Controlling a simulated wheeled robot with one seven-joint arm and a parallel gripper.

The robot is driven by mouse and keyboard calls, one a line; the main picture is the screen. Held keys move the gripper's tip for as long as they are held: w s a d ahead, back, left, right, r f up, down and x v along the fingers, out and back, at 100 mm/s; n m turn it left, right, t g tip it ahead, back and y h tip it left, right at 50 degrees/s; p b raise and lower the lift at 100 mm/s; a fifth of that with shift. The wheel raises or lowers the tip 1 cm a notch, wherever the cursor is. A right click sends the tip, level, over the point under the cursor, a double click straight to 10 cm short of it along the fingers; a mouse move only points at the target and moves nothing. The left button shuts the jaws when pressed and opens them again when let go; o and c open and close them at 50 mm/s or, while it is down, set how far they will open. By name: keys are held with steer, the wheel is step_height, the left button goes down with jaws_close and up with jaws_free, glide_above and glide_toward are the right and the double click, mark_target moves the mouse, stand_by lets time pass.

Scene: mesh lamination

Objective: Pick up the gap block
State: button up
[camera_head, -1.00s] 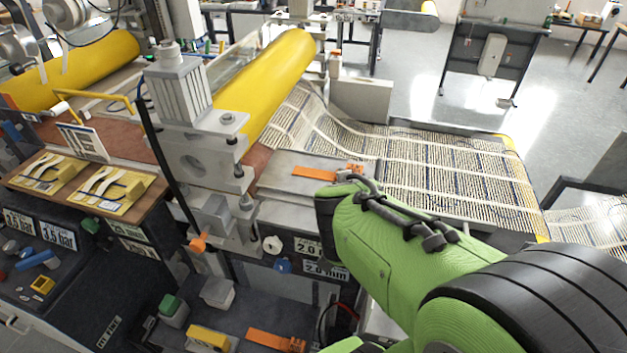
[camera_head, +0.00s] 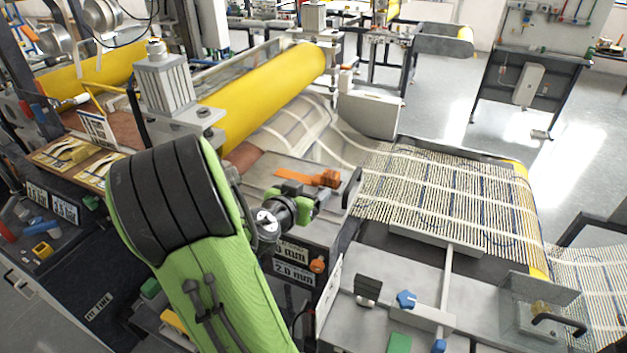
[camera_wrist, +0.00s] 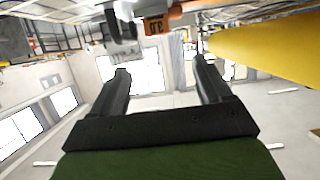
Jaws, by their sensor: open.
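The gap block is an orange piece (camera_head: 326,178) with a thicker right end and a flat orange strip to its left. It lies on the grey metal ledge (camera_head: 262,176) in front of the yellow roller. My gripper (camera_head: 316,196) is just in front of it, and its green hand overlaps the ledge. In the wrist view, my gripper's two black fingers (camera_wrist: 160,68) are spread with nothing between them. An orange block (camera_wrist: 182,14) with a dark-marked label shows beyond the fingertips at the top. I cannot tell the exact distance to it.
The yellow roller (camera_head: 270,95) rises behind the ledge and also shows in the wrist view (camera_wrist: 275,45). Striped mesh (camera_head: 430,200) lies to the right. A grey fixture table (camera_head: 385,320) with knobs stands front right. My arm hides part of the machine front.

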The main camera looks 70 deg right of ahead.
mark_target(329, 176)
steer(key=p+x, duration=0.1)
steer(key=x, duration=0.3)
steer(key=p+x, duration=0.1)
steer(key=x, duration=0.4)
steer(key=p+x, duration=0.1)
steer(key=x, duration=0.4)
steer(key=shift+s+d+f, duration=0.1)
steer(key=shift+s+f, duration=0.15)
steer(key=shift+f, duration=0.1)
steer(key=shift+r, duration=0.1)
steer(key=shift+c, duration=0.7)
steer(key=c, duration=1.1)
steer(key=shift+r, duration=1.9)
steer(key=a+b, duration=0.1)
steer(key=a, duration=0.3)
steer(key=w+a+b, duration=0.1)
steer(key=a+b, duration=0.1)
steer(key=a, duration=0.1)
steer(key=a+f+b, duration=0.1)
steer(key=a, duration=0.3)
steer(key=shift+w+a, duration=0.3)
steer(key=shift+a+r+b, duration=0.15)
steer(key=shift+a+b, duration=1.5)
steer(key=shift+b, duration=0.3)
steer(key=shift+a+r+b, duration=0.15)
steer(key=shift+a+b, duration=1.45)
steer(key=shift+b, duration=0.35)
